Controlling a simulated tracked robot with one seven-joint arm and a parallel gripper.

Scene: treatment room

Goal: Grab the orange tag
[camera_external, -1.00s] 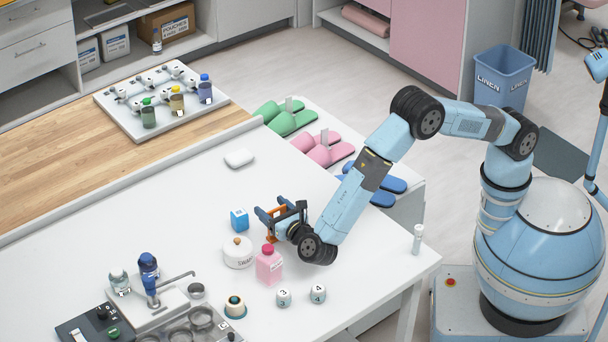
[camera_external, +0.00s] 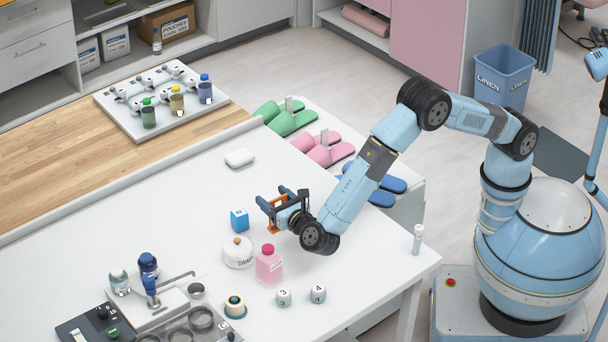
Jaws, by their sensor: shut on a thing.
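My gripper (camera_external: 272,208) is over the white table, beyond the pink bottle and to the right of the blue cube. An orange piece, the orange tag (camera_external: 275,228), shows between and just below its fingers. My gripper is shut on it. The tag appears to be held a little above the table top, though the exact gap is hard to tell. The wrist and fingers hide part of the tag.
A blue cube (camera_external: 239,219), a white lidded jar (camera_external: 238,254) and a pink bottle (camera_external: 269,265) stand close to my gripper. Two numbered white pieces (camera_external: 284,297) are nearer the front. The table (camera_external: 190,215) is clear to the left.

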